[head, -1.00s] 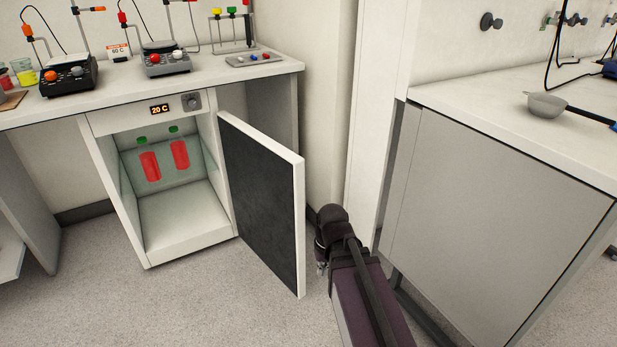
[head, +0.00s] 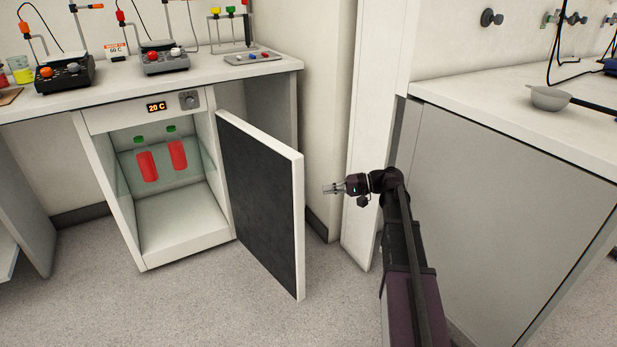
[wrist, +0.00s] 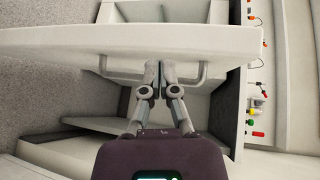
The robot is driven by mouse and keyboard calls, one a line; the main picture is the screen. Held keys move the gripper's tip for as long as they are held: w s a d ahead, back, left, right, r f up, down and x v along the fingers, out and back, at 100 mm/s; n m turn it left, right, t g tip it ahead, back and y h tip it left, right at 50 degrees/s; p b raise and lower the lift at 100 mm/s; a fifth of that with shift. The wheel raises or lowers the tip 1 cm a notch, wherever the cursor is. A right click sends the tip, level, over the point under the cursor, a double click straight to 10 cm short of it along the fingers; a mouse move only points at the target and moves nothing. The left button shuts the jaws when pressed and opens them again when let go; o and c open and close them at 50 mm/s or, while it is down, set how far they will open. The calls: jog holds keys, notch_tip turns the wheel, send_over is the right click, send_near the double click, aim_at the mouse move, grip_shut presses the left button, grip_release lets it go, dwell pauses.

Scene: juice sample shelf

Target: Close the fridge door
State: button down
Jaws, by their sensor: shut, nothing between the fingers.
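The fridge door (head: 262,190) stands wide open, swung out to the right of the fridge (head: 185,215), with its dark inner face toward the head view. Its outer face and handle are hidden there. In the wrist view the door (wrist: 130,40) crosses the upper part as a white panel, with a bar handle (wrist: 115,76) on it. My gripper (head: 328,190) is shut and empty, to the right of the door on its outer side. In the wrist view its fingertips (wrist: 162,66) overlap the handle; I cannot tell whether they touch it.
Two red bottles (head: 178,154) with green caps stand inside the fridge. The bench top (head: 200,72) above holds stirrers and a small tray (head: 252,58). A grey cabinet (head: 490,215) stands to the right of my arm. The floor (head: 215,300) in front of the fridge is clear.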

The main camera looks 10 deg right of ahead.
jog(key=w+d+r+t+y, duration=0.1)
jog(key=w+d+r+y, duration=0.1)
jog(key=d+r, duration=0.1)
jog(key=shift+w+d+r, duration=0.15)
jog(key=shift+w+d, duration=0.1)
jog(key=shift+d, duration=0.6)
jog(key=shift+a, duration=0.15)
jog(key=x, duration=0.9)
jog(key=shift+w+a, duration=0.2)
jog(key=shift+a, duration=0.15)
jog(key=shift+s, duration=0.1)
